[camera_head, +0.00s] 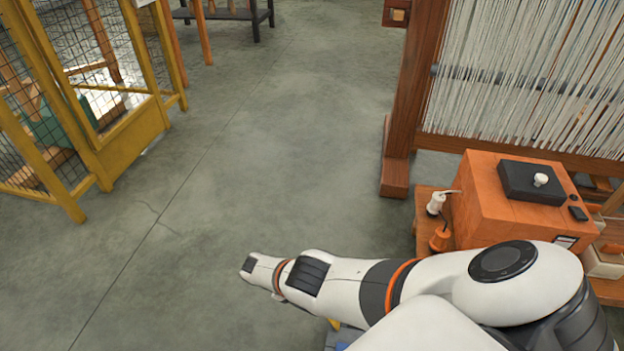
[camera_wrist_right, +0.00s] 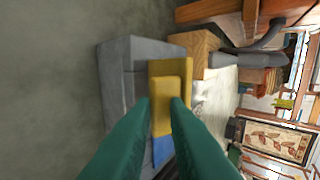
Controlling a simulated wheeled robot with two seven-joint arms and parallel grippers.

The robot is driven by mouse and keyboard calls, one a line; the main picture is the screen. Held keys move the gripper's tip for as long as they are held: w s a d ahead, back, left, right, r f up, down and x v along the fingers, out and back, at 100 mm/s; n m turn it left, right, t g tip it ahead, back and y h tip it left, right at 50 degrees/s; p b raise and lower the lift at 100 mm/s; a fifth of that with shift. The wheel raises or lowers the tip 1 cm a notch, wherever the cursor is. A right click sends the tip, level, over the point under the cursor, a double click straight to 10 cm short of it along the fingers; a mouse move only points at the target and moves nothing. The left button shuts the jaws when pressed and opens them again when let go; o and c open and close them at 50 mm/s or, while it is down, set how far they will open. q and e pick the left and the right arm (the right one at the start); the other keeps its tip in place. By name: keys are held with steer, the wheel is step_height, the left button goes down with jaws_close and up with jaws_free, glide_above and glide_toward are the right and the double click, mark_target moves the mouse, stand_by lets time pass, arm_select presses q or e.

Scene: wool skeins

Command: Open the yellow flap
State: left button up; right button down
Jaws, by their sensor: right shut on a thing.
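The yellow flap (camera_wrist_right: 172,85) is in the right wrist view, on the face of a grey box (camera_wrist_right: 118,75). A blue patch (camera_wrist_right: 161,150) shows just below it. The two green fingers of my right gripper (camera_wrist_right: 162,103) reach up to the flap, one on each side of its lower part, and are shut on it. In the head view only a small yellow piece (camera_head: 334,324) and a bit of blue (camera_head: 341,346) peek out below my white right arm. That arm hides the right gripper and most of the box there. My left gripper is not in view.
An orange box (camera_head: 505,205) with a black top plate stands at the right, in front of a wooden loom (camera_head: 420,80) with white threads. A yellow mesh cage (camera_head: 130,140) stands at the left. The grey floor (camera_head: 260,130) between them is clear.

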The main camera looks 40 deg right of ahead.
steer(key=shift+s+d+f, duration=0.3)
steer(key=shift+s+d, duration=0.15)
steer(key=shift+s, duration=0.05)
steer(key=shift+s+d+f, duration=0.25)
steer(key=shift+s+d, duration=0.15)
steer(key=shift+s, duration=0.1)
steer(key=c, duration=1.3)
jaws_free()
steer(key=shift+s, duration=0.1)
steer(key=shift+a, duration=0.2)
steer(key=shift+c, duration=0.9)
steer(key=shift+w+a+r, duration=0.15)
steer(key=shift+w, duration=0.15)
steer(key=shift+c, duration=0.3)
steer(key=b+v, duration=0.1)
steer(key=v, duration=1.1)
steer(key=shift+w+g, duration=0.3)
steer(key=shift+r, duration=0.1)
